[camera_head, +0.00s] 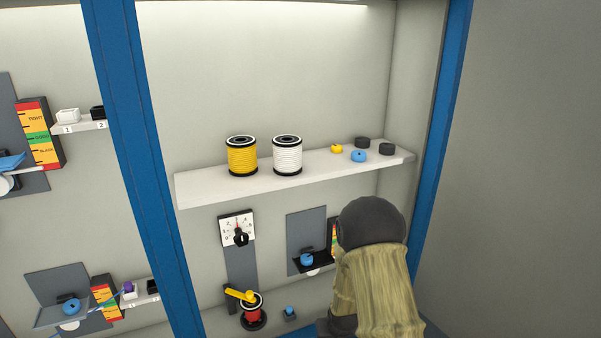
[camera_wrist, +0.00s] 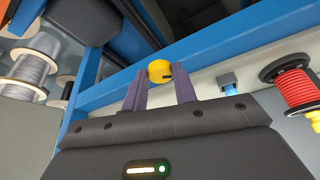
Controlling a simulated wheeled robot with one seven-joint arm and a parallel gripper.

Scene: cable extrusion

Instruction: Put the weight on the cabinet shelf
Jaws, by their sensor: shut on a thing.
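A yellow weight (camera_wrist: 159,70) with a dark slot is between the fingertips of my gripper (camera_wrist: 160,79) in the wrist view. My gripper is shut on it, in front of a blue frame bar. In the head view my arm hides the gripper and this weight at the lower right. The white cabinet shelf (camera_head: 215,187) spans the bay above my arm. On its right part sit a small yellow weight (camera_head: 336,149), a blue weight (camera_head: 358,156) and two black weights (camera_head: 362,142) (camera_head: 387,149).
A yellow spool (camera_head: 242,157) and a white spool (camera_head: 287,156) stand on the shelf. The shelf's left end and front strip are bare. Below are a dial (camera_head: 238,229) and a red spool (camera_head: 252,307). Blue posts (camera_head: 132,140) (camera_head: 445,110) flank the bay.

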